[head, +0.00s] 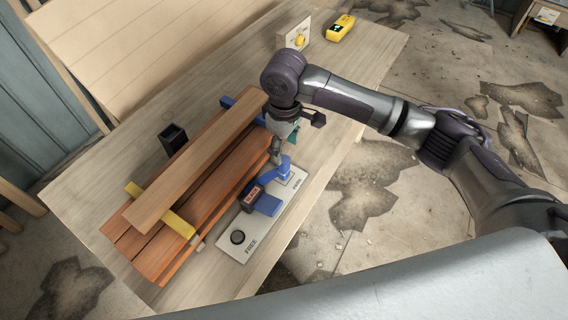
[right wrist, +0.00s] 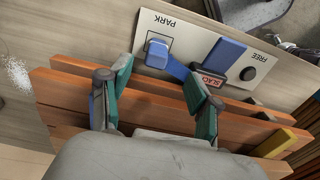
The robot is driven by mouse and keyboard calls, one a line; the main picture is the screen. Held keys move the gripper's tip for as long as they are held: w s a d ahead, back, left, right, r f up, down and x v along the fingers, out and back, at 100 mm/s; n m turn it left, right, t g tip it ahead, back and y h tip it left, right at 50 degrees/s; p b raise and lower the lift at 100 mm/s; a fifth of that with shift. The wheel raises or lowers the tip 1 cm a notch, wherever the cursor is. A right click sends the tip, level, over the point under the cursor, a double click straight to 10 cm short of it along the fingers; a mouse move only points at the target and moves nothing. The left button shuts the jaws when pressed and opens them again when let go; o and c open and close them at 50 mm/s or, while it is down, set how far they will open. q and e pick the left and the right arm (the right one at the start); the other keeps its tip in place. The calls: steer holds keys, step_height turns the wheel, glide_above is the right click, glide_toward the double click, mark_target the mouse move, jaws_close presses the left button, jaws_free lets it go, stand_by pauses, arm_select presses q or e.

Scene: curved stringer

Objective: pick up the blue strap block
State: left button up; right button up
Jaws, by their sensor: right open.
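On a pale panel (head: 232,246) marked PARK and FREE, blue pieces sit beside the wooden boards. In the right wrist view, a small blue block (right wrist: 158,52) stands in the outlined square at the PARK end, and a blue strip runs from it toward a dark block with a red label (right wrist: 211,80). A larger blue block (right wrist: 222,59) lies beside that label; it shows in the head view too (head: 267,205). My right gripper (right wrist: 160,74) is open and empty, its teal-padded fingertips apart, with the small blue block beyond the gap. My left gripper is not in view.
Reddish boards (head: 160,240) lie on the table (head: 75,195), with a lighter plank (head: 195,165) on top. A yellow bar (head: 177,223) and a blue bar (head: 228,102) cross them. A black holder (head: 173,138) and yellow device (head: 341,28) stand farther off.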

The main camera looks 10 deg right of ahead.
mark_target(284, 158)
steer(key=f, duration=0.3)
steer(key=shift+w, duration=0.2)
step_height(284, 158, down, 2)
steer(key=shift+w+p, duration=0.15)
steer(key=shift+p, duration=0.25)
step_height(284, 158, down, 3)
steer(key=shift+r+p, duration=0.2)
steer(key=shift+p, duration=0.1)
steer(key=shift+f, duration=0.6)
steer(key=c, duration=0.7)
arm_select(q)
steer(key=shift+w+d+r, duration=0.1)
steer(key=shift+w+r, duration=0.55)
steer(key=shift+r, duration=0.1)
arm_select(e)
jaws_close()
